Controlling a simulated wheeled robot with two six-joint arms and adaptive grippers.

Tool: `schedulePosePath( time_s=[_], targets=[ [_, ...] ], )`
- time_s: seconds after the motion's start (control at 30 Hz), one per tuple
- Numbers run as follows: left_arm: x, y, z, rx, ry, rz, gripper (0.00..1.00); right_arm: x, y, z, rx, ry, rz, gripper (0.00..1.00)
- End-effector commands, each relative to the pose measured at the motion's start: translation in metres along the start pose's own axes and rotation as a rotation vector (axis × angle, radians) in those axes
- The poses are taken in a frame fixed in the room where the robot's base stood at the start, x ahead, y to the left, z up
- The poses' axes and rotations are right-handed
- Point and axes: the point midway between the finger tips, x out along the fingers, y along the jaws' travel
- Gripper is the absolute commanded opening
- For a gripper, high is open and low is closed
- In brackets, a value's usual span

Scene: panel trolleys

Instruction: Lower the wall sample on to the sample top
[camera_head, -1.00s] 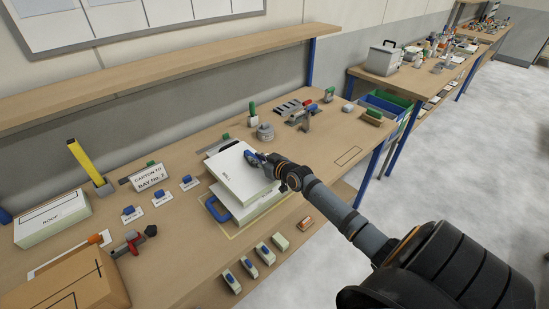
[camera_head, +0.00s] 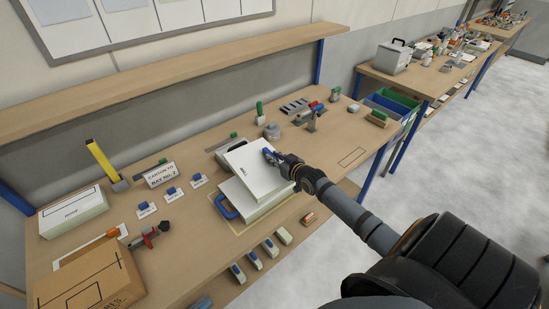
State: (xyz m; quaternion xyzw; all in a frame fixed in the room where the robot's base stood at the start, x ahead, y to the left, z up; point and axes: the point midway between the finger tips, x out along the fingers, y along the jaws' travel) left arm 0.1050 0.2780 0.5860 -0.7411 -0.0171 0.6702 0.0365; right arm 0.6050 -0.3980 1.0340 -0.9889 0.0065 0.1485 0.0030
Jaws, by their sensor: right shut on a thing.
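The wall sample is a white slab (camera_head: 258,173) with small dark lettering near its left edge. My right gripper (camera_head: 273,157) is shut on it at its right side, near a blue part on its upper face. The slab hangs over a second pale block (camera_head: 240,201), which I take to be the sample top, and covers much of it. The lower block's left strip and front side show. Whether the two touch is hard to tell. A blue handle-like piece (camera_head: 226,206) is at the lower block's left side. My left gripper is not in view.
A yellow outline (camera_head: 239,233) surrounds the lower block on the wooden bench. Several small pale blocks (camera_head: 254,260) lie in front. A "ROOF" block (camera_head: 73,210), a cardboard carton (camera_head: 88,279) and a sign (camera_head: 161,174) stand left. Tools stand behind. A bare patch (camera_head: 340,150) lies right.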

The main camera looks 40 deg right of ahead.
Motion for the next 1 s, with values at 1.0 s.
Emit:
schedulePosePath(
  time_s=[1.0],
  targets=[
    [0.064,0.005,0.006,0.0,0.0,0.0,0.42,0.019,0.0,0.061,0.001,0.003,-0.001,0.0]
  ],
)
